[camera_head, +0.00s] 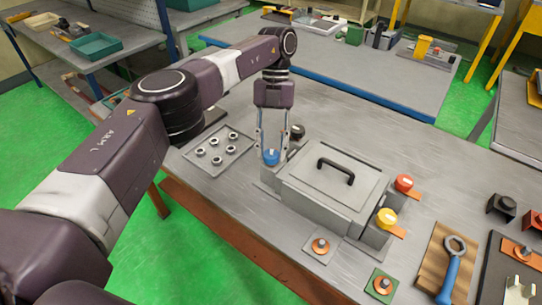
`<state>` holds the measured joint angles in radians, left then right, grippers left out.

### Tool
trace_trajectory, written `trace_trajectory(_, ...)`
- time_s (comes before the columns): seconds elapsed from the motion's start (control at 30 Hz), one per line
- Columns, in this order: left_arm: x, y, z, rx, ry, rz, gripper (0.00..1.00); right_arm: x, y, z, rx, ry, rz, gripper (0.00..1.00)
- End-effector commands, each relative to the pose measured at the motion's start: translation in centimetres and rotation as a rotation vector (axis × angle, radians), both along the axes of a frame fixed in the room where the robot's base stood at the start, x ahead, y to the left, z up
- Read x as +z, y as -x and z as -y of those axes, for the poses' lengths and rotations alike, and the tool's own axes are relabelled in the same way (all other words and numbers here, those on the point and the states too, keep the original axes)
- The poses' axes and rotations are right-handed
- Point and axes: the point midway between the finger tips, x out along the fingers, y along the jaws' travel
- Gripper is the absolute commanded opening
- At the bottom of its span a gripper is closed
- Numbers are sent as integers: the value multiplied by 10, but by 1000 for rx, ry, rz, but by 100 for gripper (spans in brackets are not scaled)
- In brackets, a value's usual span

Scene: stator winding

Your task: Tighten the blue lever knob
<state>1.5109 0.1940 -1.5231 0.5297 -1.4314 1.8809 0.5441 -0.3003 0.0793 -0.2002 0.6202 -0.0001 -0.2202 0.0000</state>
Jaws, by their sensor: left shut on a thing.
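The blue lever knob (271,156) is at the left side of a grey machine box (335,183) with a black handle on its lid. My left gripper (271,148) points down over the knob, its two thin fingers on either side of it, shut on it. The knob's lower part and any lever are partly hidden by the fingers. My right gripper does not show.
A black knob (297,131) stands just behind the blue one. Red (403,182) and yellow (387,217) knobs sit at the box's right. A plate with several metal rings (217,153) lies to the left. A blue-handled wrench (450,270) lies at the front right.

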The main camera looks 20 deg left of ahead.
Motion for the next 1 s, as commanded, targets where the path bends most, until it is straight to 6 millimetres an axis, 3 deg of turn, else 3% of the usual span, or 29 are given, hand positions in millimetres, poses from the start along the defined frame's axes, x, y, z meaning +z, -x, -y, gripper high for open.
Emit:
trace_trajectory(0.27,3,-2,2,-263,-1,8,7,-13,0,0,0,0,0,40)
trace_trajectory(1.0,5,-1,4,-969,-2,8,7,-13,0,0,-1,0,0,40)
